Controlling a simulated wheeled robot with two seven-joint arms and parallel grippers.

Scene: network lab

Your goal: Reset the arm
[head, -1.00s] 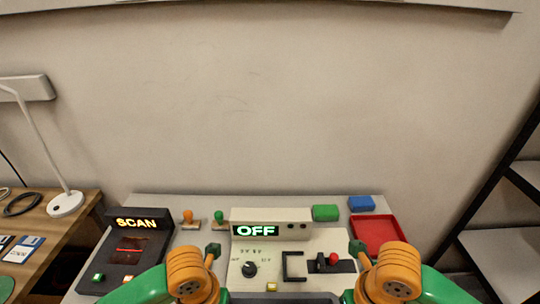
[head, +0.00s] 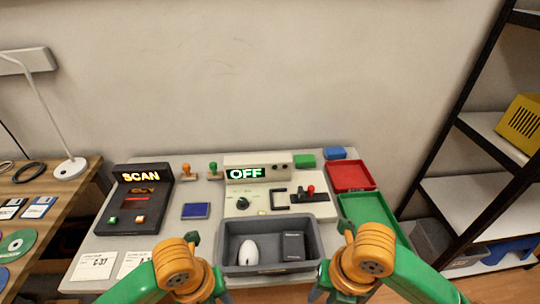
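My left arm comes in from the bottom left, with an orange wrist and a dark green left gripper (head: 193,239) by the left side of the grey bin. My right gripper (head: 346,227) is by the bin's right side, partly hidden behind its orange wrist. The fingers are too small and covered to tell whether either gripper is open or shut. Nothing is seen held in them. The grey bin (head: 228,230) stands between the grippers, holding a white mouse (head: 248,251) and a dark box (head: 293,246).
A panel reading OFF (head: 256,173), with a dial (head: 243,203) and red-knobbed lever (head: 311,190), stands behind the bin. A black SCAN unit (head: 124,213) is left; red (head: 351,176) and green (head: 368,211) trays are right. A lamp (head: 70,168) and dark-framed shelf (head: 458,196) flank the table.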

